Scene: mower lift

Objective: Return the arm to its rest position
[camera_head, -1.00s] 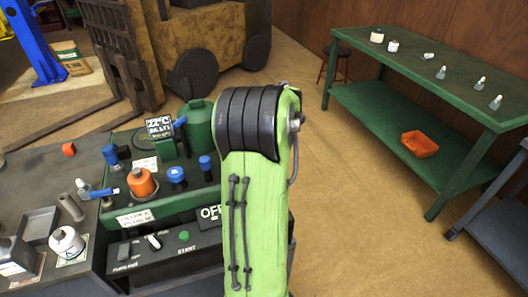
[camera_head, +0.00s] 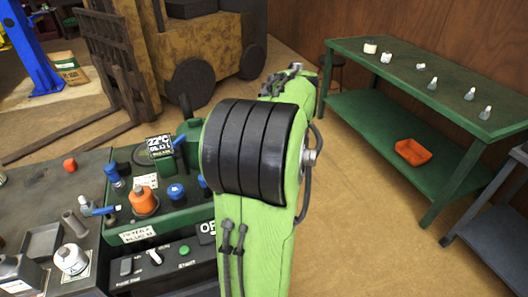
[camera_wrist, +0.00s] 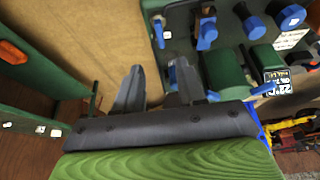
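My green arm with its black ribbed joint fills the middle of the head view and hides part of the green machine (camera_head: 195,232). My gripper (camera_wrist: 158,80) shows in the wrist view with its two dark fingers apart and nothing seen between them. It is hidden in the head view. In the wrist view the fingers appear over the brown floor (camera_wrist: 100,40), beside the machine's blue knobs (camera_wrist: 207,33) and green tank (camera_wrist: 226,72). I cannot tell the distance to the machine.
A green table (camera_head: 365,110) with small items on top and an orange bin (camera_head: 413,152) below stands at the right. A grey workbench (camera_head: 40,190) with bottles is at the left. A yellow forklift (camera_head: 225,35) stands behind.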

